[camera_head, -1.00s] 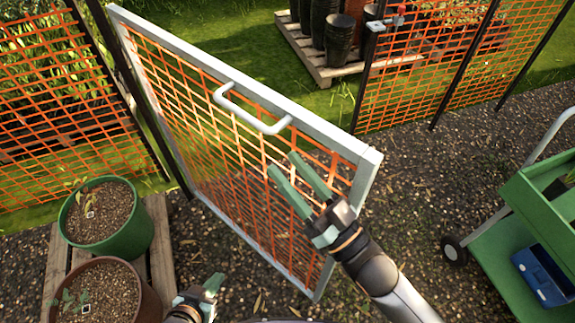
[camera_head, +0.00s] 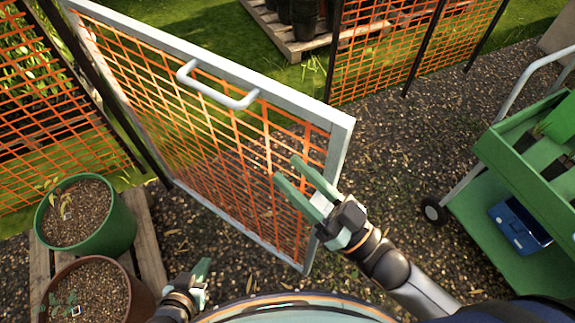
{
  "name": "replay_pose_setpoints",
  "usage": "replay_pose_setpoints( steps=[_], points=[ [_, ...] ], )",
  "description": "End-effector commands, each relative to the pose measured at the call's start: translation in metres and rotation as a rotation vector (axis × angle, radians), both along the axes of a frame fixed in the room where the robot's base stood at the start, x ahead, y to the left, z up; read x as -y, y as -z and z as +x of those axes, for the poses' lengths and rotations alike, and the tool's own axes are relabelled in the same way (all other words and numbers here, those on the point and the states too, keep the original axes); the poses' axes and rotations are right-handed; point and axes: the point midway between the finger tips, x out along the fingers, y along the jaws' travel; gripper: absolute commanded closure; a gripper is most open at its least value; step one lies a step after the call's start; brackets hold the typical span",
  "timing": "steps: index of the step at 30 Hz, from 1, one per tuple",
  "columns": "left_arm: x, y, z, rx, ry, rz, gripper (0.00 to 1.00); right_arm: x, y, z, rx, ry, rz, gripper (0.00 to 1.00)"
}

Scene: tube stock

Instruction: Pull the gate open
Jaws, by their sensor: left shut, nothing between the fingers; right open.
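The gate (camera_head: 215,62) is a pale metal frame filled with orange mesh. It stands swung open at an angle, its left side by a dark post. A pale bar handle (camera_head: 216,95) is fixed across its upper part. My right gripper (camera_head: 287,172) is open and empty in front of the gate's lower right mesh, below and right of the handle. I cannot tell whether its fingers touch the gate. My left gripper (camera_head: 202,271) is shut and empty at the bottom of the view, below the gate and away from the handle.
A green pot (camera_head: 103,237) and a brown pot (camera_head: 123,290) stand on a wooden pallet (camera_head: 147,240) at the left. A green cart (camera_head: 470,214) with a blue box (camera_head: 520,227) is at the right. Gravel (camera_head: 390,150) lies clear between gate and cart. Orange mesh fence (camera_head: 385,50) runs behind.

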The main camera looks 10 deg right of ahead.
Motion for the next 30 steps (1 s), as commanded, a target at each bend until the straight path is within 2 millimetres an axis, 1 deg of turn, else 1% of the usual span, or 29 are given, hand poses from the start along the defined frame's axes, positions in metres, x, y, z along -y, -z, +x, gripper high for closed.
replay_pose_setpoints(
  steps=[6, 13, 17, 22, 30],
  points=[
    [0.0, 0.0011, 0.0001, 0.0, 0.0, 0.0, 1.0, 0.0053, 0.0027, -0.0058, 0.0, -0.001, 0.0, 0.53],
    [0.0, 0.0009, 0.0, 0.0, 0.0, 0.0, 1.0, 0.0052, 0.0023, -0.0058, 0.002, 0.0, 0.0, 0.53],
    [-0.0001, -0.0049, 0.0, 0.0, 0.0, 0.0, 1.0, 0.0051, 0.0008, -0.0057, 0.001, -0.001, -0.001, 0.53],
    [0.0, -0.0034, 0.0, 0.0, 0.0, 0.0, 1.0, 0.0051, 0.0023, -0.0058, 0.002, 0.0, 0.0, 0.53],
    [-0.0003, -0.0035, 0.0003, 0.001, 0.001, 0.001, 1.0, 0.0051, 0.0025, -0.0057, 0.002, 0.0, 0.0, 0.83]
  ],
)
